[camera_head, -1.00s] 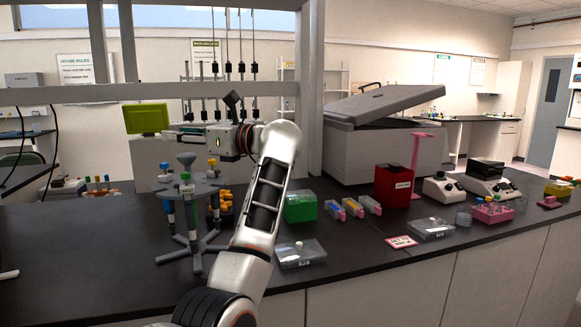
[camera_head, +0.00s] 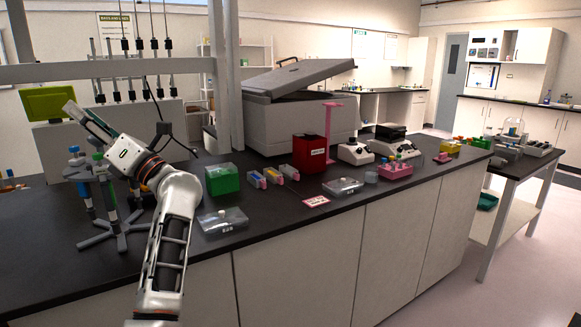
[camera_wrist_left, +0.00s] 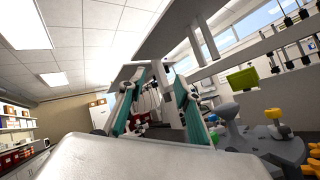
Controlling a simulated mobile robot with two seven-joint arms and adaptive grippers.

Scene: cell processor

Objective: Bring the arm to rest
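My left arm comes up from the bottom of the head view, and its gripper (camera_head: 70,106) points up and left above the bench's left part. In the left wrist view my left gripper's (camera_wrist_left: 156,72) two teal-padded fingers stand apart with nothing between them. It is close to the pipette stand (camera_head: 112,226), in front of and above part of it in the head view. The grey stand also shows at right in the wrist view (camera_wrist_left: 262,142). My right gripper is not in view.
The black bench (camera_head: 40,225) carries a green box (camera_head: 222,180), a clear-lidded box (camera_head: 222,220), a red bin (camera_head: 309,154) and a large grey machine (camera_head: 300,120). A shelf frame's post (camera_head: 228,75) rises behind. A side table (camera_head: 520,165) stands at right, with open floor beyond.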

